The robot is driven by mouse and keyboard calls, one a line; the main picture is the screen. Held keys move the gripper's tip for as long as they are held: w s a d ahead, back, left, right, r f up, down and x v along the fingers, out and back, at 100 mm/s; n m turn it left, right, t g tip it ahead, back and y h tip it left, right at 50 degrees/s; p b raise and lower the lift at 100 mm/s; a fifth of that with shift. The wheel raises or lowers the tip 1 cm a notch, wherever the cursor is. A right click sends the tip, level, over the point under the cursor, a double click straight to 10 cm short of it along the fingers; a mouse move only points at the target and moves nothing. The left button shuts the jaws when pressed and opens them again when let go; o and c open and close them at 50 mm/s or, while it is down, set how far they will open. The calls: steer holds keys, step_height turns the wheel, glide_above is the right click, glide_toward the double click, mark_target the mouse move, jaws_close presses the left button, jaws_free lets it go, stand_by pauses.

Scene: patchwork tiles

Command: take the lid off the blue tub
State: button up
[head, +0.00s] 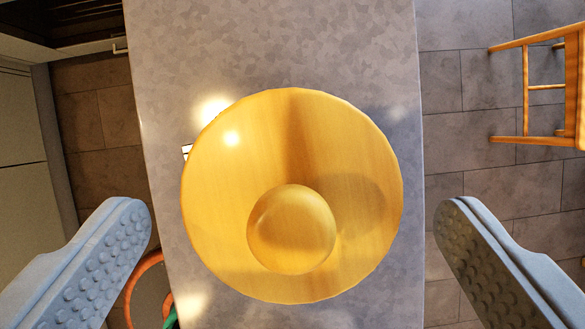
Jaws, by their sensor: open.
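A round yellow lid (235,150) with a ball-shaped knob (292,229) lies in the middle of the head view, over a grey counter. The blue tub does not show; whatever is under the lid is hidden by it. My gripper (296,232) is open, with one grey studded finger at the lower left and one at the lower right. The knob lies between the fingers in the picture, with wide gaps on both sides. Neither finger appears to touch the lid or the knob.
The grey counter (275,45) is clear beyond the lid. A small white and dark item (187,150) peeks out at the lid's left edge. A wooden stool (526,90) stands on the tiled floor at the right. A round orange-rimmed thing (148,285) shows partly at the lower left.

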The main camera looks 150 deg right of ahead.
steer(key=c, duration=1)
steer(key=shift+c, duration=0.2)
steer(key=shift+r, duration=0.15)
